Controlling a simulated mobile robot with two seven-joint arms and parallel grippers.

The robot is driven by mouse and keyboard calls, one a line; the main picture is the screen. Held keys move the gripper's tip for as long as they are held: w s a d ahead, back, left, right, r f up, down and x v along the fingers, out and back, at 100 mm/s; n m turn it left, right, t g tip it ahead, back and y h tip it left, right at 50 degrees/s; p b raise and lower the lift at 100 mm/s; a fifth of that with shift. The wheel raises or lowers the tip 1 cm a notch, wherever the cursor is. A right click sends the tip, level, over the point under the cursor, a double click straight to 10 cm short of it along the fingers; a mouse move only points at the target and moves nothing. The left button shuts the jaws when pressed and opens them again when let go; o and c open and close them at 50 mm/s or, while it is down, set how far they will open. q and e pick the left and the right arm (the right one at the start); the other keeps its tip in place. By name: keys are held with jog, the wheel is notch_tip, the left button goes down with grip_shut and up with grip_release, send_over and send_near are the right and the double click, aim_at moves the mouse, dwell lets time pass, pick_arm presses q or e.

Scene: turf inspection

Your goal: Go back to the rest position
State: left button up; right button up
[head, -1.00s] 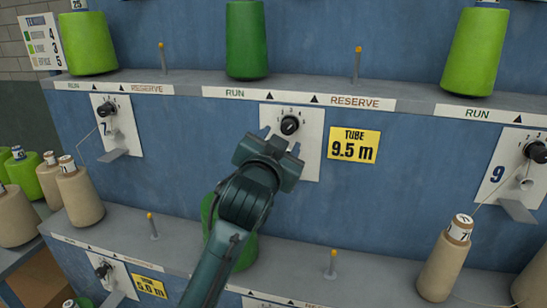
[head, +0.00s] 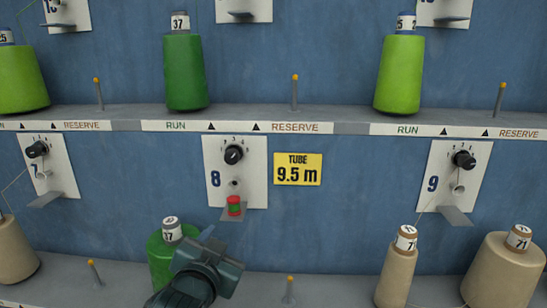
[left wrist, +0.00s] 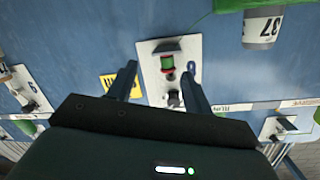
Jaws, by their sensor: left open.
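My left gripper (head: 212,252) is low in the head view, in front of a dark green cone labelled 37 (head: 161,259) on the lower shelf. It is open, and its two fingers stand apart with nothing between them in the left wrist view (left wrist: 160,85). Past the fingers is the white panel 8 (head: 257,174) with a black knob (head: 233,155). The right gripper is in neither view.
A yellow sign (head: 298,169) reads TUBE 9.5 m. The upper shelf edge (head: 345,127) carries green cones (head: 400,75) and thin upright pegs (head: 295,92). Tan cones (head: 397,270) stand at lower right, by panel 9 (head: 440,165).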

pick_arm(q)
jog(key=s+f+g, duration=0.1)
jog(key=s+f, duration=0.2)
jog(key=f, duration=0.4)
jog(key=s+f+g+h, duration=0.1)
jog(key=s+f, duration=0.2)
jog(key=f, duration=0.3)
jog(key=s+f+g, duration=0.1)
jog(key=s+f, duration=0.2)
jog(key=f, duration=0.4)
jog(key=s+a+f+n+g, duration=0.2)
jog(key=s+f, duration=0.8)
jog(key=s, duration=0.3)
jog(key=shift+s+f+g+h, duration=0.15)
jog(key=shift+f+g+h, duration=0.25)
jog(key=shift+a, duration=0.1)
